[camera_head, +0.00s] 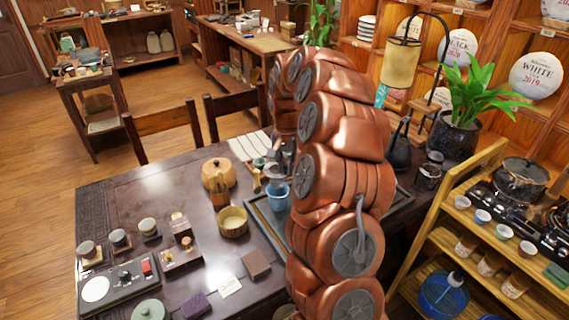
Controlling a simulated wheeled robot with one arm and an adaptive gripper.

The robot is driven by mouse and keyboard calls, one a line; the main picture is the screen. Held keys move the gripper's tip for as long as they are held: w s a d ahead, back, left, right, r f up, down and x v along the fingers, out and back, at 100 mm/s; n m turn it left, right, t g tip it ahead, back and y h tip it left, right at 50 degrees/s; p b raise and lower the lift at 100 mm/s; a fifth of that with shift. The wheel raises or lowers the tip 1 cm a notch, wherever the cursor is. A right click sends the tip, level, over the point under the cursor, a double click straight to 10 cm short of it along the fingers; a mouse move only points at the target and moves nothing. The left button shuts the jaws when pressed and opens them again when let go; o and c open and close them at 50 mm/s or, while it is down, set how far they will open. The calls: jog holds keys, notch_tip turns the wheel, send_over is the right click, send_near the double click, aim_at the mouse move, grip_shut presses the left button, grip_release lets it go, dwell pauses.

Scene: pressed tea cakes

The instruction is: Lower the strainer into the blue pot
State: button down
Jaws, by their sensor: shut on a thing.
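My gripper (280,165) shows as small dark grey parts at the arm's left edge, close above the blue pot. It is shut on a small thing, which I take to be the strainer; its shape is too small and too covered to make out. I cannot tell whether it touches the pot's rim. My arm hides much of the tray and table behind it.
Small jars and a black device (118,282) fill the table's left end. A shelf rack (430,245) stands right.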

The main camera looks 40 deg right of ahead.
jog(key=shift+f+b, duration=1.25)
jog(key=shift+f, duration=2.75)
jog(key=c, duration=1.1)
grip_release()
jog(key=shift+o, duration=0.3)
jog(key=o, duration=0.5)
jog(key=shift+o, duration=0.2)
jog(key=shift+r, duration=0.15)
